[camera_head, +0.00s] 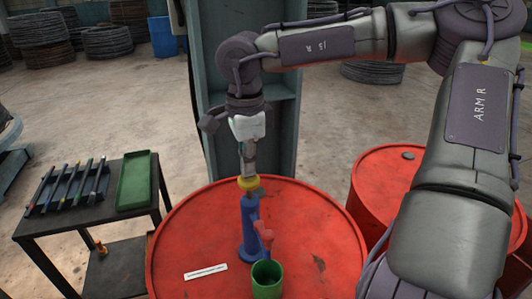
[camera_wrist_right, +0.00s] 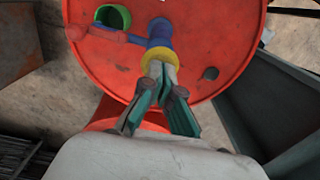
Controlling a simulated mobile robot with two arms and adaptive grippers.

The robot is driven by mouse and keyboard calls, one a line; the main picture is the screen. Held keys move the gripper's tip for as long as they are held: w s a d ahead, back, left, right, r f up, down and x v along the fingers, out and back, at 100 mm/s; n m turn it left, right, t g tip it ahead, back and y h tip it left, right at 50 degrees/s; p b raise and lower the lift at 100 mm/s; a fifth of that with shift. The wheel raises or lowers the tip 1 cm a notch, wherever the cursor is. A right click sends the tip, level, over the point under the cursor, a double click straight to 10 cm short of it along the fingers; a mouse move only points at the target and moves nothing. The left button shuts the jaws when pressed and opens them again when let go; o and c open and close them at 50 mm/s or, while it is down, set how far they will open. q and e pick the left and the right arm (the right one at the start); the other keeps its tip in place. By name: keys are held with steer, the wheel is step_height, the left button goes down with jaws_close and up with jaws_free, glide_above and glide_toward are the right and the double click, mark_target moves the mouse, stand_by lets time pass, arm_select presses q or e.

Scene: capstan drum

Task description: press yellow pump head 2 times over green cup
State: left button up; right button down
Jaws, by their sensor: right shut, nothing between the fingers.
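A blue pump (camera_head: 249,228) stands upright on a red drum (camera_head: 190,240), with a yellow head (camera_head: 249,183) on top. The cup stands below the spout end. My right gripper (camera_head: 248,172) is shut and empty, pointing down at the yellow head. In the right wrist view its fingertips (camera_wrist_right: 160,68) overlap the yellow head (camera_wrist_right: 160,56); whether they touch it I cannot tell. The cup (camera_wrist_right: 113,16) shows at the upper left there. My left gripper is not in view.
A white label strip (camera_head: 206,272) lies on the drum left of the pump. A second red drum (camera_head: 390,170) stands at the right behind my arm. A dark side table (camera_head: 100,205) with a green tray (camera_head: 135,182) and several rods is at left. A steel column (camera_head: 275,110) stands behind.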

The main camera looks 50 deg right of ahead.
mark_target(249, 179)
steer(key=shift+f+b, duration=1.6)
steer(key=shift+f, duration=0.35)
steer(key=shift+s+r, duration=0.1)
steer(key=shift+r, duration=0.15)
steer(key=shift+r+p, duration=1.8)
steer(key=shift+r, duration=0.6)
steer(key=shift+f, duration=0.2)
